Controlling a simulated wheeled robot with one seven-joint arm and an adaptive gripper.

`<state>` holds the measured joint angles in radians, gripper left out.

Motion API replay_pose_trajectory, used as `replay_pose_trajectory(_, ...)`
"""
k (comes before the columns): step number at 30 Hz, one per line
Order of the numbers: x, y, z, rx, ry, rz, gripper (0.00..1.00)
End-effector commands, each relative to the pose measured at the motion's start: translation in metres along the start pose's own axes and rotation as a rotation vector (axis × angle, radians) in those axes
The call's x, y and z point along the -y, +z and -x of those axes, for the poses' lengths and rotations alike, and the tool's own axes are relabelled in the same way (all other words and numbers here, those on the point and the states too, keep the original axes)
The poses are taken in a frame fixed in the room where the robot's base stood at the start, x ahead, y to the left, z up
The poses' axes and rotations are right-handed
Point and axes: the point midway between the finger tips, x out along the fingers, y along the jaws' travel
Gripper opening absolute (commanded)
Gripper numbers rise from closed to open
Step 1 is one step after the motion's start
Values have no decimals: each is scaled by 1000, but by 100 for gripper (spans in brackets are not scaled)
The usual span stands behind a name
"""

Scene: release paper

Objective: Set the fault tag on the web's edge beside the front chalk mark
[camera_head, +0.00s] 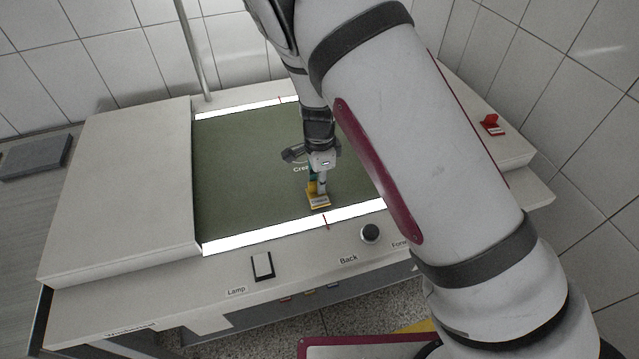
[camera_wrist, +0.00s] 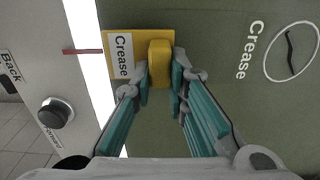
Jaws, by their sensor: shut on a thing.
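The fault tag (camera_head: 319,202) is a yellow plate with a raised yellow grip block and a white "Crease" label; it also shows in the wrist view (camera_wrist: 125,70). My gripper (camera_wrist: 160,82) is shut on the grip block. The tag is at the front edge of the dark green web (camera_head: 245,165), beside the lit white strip (camera_head: 280,228). I cannot tell whether it touches the web. The front chalk mark (camera_head: 326,222) is a short red line just beyond the tag's edge, roughly level with it in the wrist view (camera_wrist: 82,51).
A circled black crease (camera_wrist: 290,50) lies on the web, with "Crease" printed beside it. A back red mark (camera_head: 281,100) crosses the far strip. A knob (camera_head: 370,233) and a lamp switch (camera_head: 262,266) sit on the front panel. A red object (camera_head: 491,125) stands at right.

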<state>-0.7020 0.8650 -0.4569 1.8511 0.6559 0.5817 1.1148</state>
Motion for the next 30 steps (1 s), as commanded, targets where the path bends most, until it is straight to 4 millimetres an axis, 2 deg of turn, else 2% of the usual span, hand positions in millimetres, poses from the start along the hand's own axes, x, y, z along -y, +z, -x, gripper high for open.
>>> replay_pose_trajectory(3, -1, 0, -9, 1, 0, -1, 0)
replay_pose_trajectory(15, 0, 0, -13, 1, -1, -1, 0)
replay_pose_trajectory(16, 0, 0, -13, 1, -2, -1, 21)
replay_pose_trajectory(18, 0, 0, -13, 1, -2, 0, 34)
replay_pose_trajectory(26, 0, 0, -12, 1, -2, 0, 34)
replay_pose_trajectory(30, 0, 1, -6, 2, -3, 1, 34)
